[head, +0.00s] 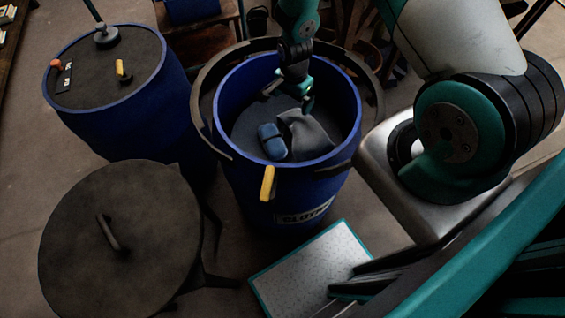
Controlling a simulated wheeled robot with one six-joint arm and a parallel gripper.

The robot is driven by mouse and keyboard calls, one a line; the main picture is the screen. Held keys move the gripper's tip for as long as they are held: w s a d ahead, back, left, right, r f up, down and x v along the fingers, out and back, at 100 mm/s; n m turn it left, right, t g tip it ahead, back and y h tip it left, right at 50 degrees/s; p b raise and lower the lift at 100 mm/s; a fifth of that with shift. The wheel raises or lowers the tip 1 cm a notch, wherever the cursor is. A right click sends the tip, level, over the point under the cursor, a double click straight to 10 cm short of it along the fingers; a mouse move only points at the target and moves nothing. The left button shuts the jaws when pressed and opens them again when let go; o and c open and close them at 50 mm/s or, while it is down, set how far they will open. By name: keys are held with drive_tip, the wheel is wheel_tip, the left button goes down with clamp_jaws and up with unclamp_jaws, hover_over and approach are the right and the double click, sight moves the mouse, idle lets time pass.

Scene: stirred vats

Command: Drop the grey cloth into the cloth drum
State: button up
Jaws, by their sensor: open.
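The cloth drum (315,187) is a blue open drum with a partly visible label reading "CLOTH". The grey cloth (306,132) is inside its rim, crumpled, beside a blue folded bundle (271,142). My gripper (288,97) is over the drum's mouth, pointing down, with its jaws apart and nothing seen between them. The grey cloth is just below the fingertips in the picture. I cannot tell for sure whether it rests on the dark surface inside the drum.
A dark ring (207,82) surrounds the drum, and a yellow handle (267,183) is at its front. A dark round lid or table (120,240) stands front left. Another blue drum (125,122) with a dark top is back left. A pale panel (312,270) lies in front.

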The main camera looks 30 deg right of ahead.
wheel_tip(320, 180, up, 6)
drive_tip(key=p, duration=0.3)
drive_tip(key=shift+f+p, duration=0.25)
drive_tip(key=shift+p, duration=0.15)
drive_tip(key=shift+r, duration=0.1)
wheel_tip(320, 180, up, 17)
drive_tip(key=b, duration=0.3)
drive_tip(key=shift+r, duration=0.15)
